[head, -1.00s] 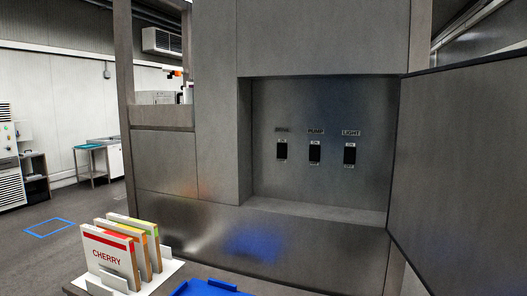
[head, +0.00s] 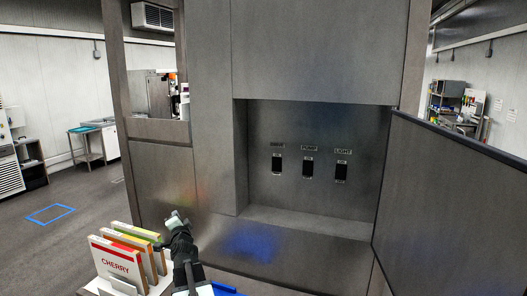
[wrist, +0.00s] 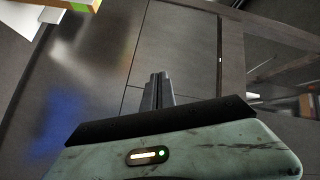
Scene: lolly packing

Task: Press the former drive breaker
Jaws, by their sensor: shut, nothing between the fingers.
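Three black breakers sit in a row in a recess of the grey cabinet. The left breaker (head: 278,165) has a label too blurred to read. The middle breaker (head: 305,168) is under a label that looks like PUMP, and the right breaker (head: 341,172) is under LIGHT. Whether each switch is up or down is too small to tell. My gripper (head: 176,216) is shut and empty, in front of the lower cabinet panel, left of and below the recess and apart from the breakers. In the wrist view its closed fingers (wrist: 157,90) point at the grey panel; no breaker shows there.
A hinged door (head: 450,205) stands open at the right of the recess. Boxes including CHERRY (head: 117,262) stand in a white rack at lower left, close to my arm. A blue tray edge (head: 226,289) shows at the bottom. The recess front is clear.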

